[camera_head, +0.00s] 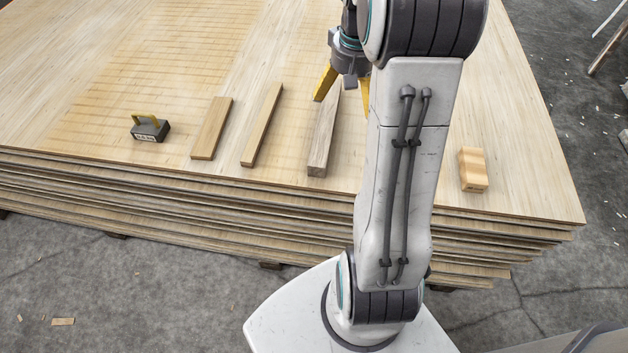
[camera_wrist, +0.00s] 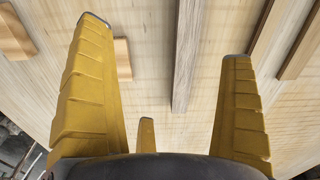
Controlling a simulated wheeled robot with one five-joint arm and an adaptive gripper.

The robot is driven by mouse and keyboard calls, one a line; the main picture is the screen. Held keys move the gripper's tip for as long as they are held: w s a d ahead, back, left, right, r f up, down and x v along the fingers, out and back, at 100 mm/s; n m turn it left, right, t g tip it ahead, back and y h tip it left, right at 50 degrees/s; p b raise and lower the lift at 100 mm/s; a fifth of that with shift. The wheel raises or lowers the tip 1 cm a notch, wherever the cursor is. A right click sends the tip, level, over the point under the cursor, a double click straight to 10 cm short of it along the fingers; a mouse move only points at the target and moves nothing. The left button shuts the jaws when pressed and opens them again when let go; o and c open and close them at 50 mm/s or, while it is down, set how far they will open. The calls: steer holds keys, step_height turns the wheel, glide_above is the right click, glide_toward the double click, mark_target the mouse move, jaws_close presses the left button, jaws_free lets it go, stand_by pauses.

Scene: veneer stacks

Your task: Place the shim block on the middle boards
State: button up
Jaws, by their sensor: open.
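Three boards lie spaced apart on the veneer stack in the head view: a tan one on the left (camera_head: 212,128), a tan one in the middle (camera_head: 262,125) and a greyer one (camera_head: 323,135) on the right. A small pale layered block (camera_head: 473,169) sits to the right of my arm; it seems to show at the wrist view's left edge (camera_wrist: 12,35). A second small tan block (camera_wrist: 123,58) shows in the wrist view. I cannot tell which is the shim block. My gripper (camera_wrist: 165,40) is open and empty above the grey board (camera_wrist: 187,50), which shows between its yellow fingers.
The veneer stack (camera_head: 90,60) has a broad bare top behind the boards. The stack's front edge drops to a grey floor with scraps. My arm hides part of the stack.

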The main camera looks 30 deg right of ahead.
steer(key=s+a+r+n+t, duration=0.1)
steer(key=s+a+n, duration=0.4)
steer(key=s+a, duration=1.1)
steer(key=a, duration=0.3)
steer(key=shift+s+r+t, duration=0.25)
steer(key=shift+r+t, duration=0.05)
steer(key=shift+t, duration=0.1)
step_height(320, 180, up, 17)
steer(key=t+p, duration=0.1)
steer(key=p, duration=1.4)
steer(key=shift+f, duration=0.2)
